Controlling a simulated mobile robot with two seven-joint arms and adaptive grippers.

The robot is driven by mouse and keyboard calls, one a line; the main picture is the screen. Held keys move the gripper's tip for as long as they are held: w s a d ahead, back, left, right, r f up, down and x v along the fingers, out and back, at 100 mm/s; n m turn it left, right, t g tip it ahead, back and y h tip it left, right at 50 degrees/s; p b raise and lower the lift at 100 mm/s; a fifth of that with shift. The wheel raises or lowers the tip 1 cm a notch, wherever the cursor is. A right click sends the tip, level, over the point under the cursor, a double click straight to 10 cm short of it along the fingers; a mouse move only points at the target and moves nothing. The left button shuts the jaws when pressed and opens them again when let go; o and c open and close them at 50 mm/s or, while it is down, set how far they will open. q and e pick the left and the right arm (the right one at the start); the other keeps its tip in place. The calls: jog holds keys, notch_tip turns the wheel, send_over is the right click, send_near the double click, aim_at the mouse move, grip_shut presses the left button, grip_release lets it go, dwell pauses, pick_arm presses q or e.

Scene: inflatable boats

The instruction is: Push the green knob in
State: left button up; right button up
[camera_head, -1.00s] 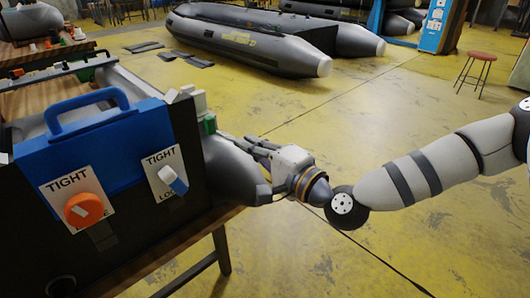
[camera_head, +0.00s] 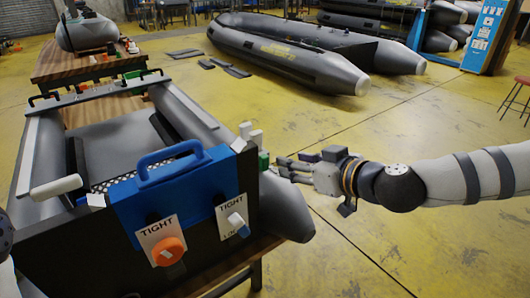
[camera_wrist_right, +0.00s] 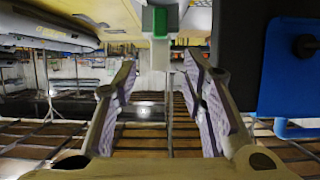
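The green knob (camera_head: 264,160) sits at the right end of the boat's dark transom board, beside the blue bracket. In the right wrist view the green knob (camera_wrist_right: 160,22) shows at the top centre, on a pale block with a white stem below it. My right gripper (camera_head: 285,167) is just right of the knob, its fingers pointing left towards it. In the wrist view my right gripper (camera_wrist_right: 160,72) is open, with nothing between the fingers and the knob beyond the tips. Whether they touch is not clear.
The transom carries a blue handled bracket (camera_head: 190,192), an orange dial (camera_head: 168,251) and a white-and-blue knob (camera_head: 237,226). The boat lies on a wooden table (camera_head: 262,245). Another grey boat (camera_head: 290,55) rests on the yellow floor behind. Floor right of the table is clear.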

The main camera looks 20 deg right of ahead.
aim_at(266, 158)
jog(key=w+f, duration=0.1)
jog(key=f, duration=0.1)
jog(key=w+a+f+b, duration=0.1)
jog(key=w, duration=0.1)
jog(key=shift+w+a+f, duration=0.2)
jog(key=shift+w+f, duration=0.05)
jog(key=shift+f, duration=0.1)
jog(key=x, duration=0.2)
jog(key=b+x, duration=0.1)
jog(key=x, duration=0.1)
jog(key=r+x, duration=0.1)
jog(key=x, duration=0.1)
jog(key=shift+w+a+f, duration=0.1)
jog(key=shift+w, duration=0.2)
pick_arm(q)
jog(key=shift+g, duration=0.6)
jog(key=s+f, duration=0.3)
jog(key=shift+s+f, duration=0.2)
jog(key=shift+s, duration=0.1)
pick_arm(e)
grip_shut()
